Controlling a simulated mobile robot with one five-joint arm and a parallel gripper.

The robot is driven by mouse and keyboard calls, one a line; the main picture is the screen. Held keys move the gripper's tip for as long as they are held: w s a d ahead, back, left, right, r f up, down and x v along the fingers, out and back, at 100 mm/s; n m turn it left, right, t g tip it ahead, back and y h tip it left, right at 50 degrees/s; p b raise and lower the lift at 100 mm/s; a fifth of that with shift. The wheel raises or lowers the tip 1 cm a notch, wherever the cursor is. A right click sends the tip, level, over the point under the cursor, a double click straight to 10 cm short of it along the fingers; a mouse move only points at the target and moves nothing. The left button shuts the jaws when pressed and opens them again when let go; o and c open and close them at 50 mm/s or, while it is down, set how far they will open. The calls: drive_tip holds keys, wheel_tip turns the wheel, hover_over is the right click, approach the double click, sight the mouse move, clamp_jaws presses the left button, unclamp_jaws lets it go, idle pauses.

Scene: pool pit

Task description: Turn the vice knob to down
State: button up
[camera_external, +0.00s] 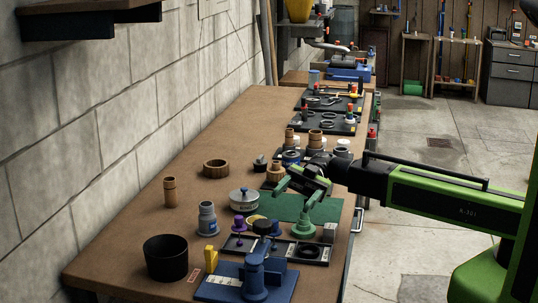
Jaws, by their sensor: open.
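A blue vice-like fixture (254,277) stands upright on a blue base plate at the near end of the brown workbench. A second blue vice-like device (349,69) sits at the far end of the bench. I cannot tell for sure which part is the vice knob or which way it points. My gripper (293,196) has green fingers and is open. It hangs above the green mat (291,207), just over a green pedestal (304,226). It is beyond the near blue fixture and apart from it. Whether the fingers touch the pedestal is unclear.
The workbench (205,130) is crowded near its right side.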

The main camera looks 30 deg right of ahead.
sight(259, 227)
drive_tip(key=s+a+f+m, duration=0.1)
drive_tip(key=a, duration=0.3)
drive_tip(key=s+a+m+t, duration=0.1)
drive_tip(key=s+a, duration=0.1)
drive_tip(key=a, duration=0.2)
drive_tip(key=s+a+f+m, duration=0.1)
drive_tip(key=a+m, duration=0.1)
drive_tip(key=a, duration=0.2)
drive_tip(key=shift+s+a+f, duration=0.2)
drive_tip(key=shift+a+f, duration=0.1)
drive_tip(key=shift+c, duration=0.3)
